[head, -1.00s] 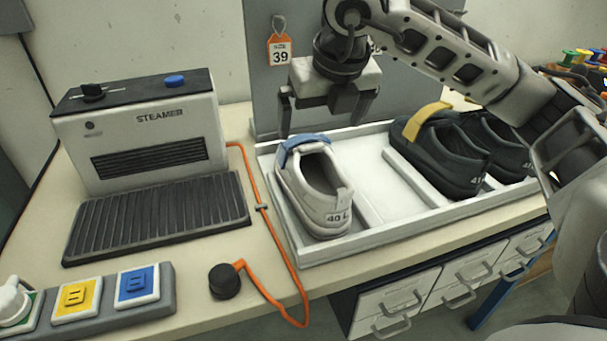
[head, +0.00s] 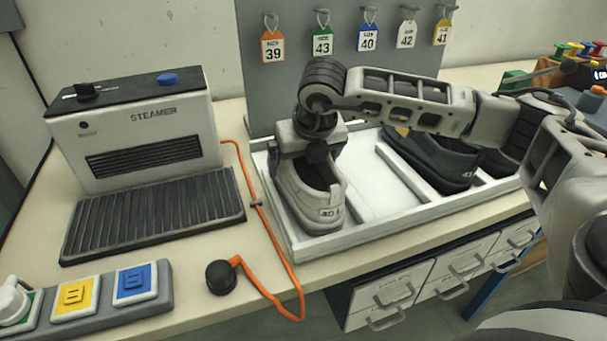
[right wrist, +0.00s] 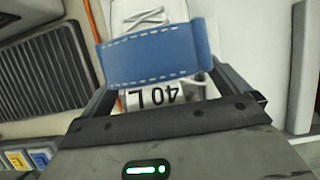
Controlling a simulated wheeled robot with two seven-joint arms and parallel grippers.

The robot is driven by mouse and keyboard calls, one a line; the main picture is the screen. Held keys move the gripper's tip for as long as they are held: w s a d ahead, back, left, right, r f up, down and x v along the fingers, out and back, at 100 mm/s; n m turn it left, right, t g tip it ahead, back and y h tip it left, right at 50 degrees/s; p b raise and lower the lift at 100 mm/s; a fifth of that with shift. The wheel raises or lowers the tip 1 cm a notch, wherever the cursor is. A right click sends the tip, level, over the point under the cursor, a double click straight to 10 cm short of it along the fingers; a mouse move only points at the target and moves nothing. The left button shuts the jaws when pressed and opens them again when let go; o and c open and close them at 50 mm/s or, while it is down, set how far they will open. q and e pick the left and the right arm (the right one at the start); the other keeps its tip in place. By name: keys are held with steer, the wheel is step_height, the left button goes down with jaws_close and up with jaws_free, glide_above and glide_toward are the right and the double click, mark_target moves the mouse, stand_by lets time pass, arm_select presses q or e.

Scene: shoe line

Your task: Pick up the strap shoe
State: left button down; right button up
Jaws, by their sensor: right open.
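The strap shoe (head: 308,207) is light grey, marked 40 L, and sits in the left part of the white tray (head: 372,217). Its blue strap (right wrist: 158,55) with white stitching shows in the right wrist view; in the head view my gripper hides it. My right gripper (head: 306,163) is down over the front of the shoe, its jaws open. In the right wrist view, its two fingers stand at either side of the strap and the shoe's heel. Contact with the shoe cannot be told. My left gripper is not in view.
Dark shoes (head: 440,160) stand in the tray's right part, partly behind my right arm. A steamer (head: 135,130) with a ribbed plate stands left. An orange cord (head: 272,230) runs beside the tray. A grey board (head: 340,75) with size tags rises behind.

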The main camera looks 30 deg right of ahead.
steer(key=c, duration=1.1)
steer(key=shift+r, duration=0.1)
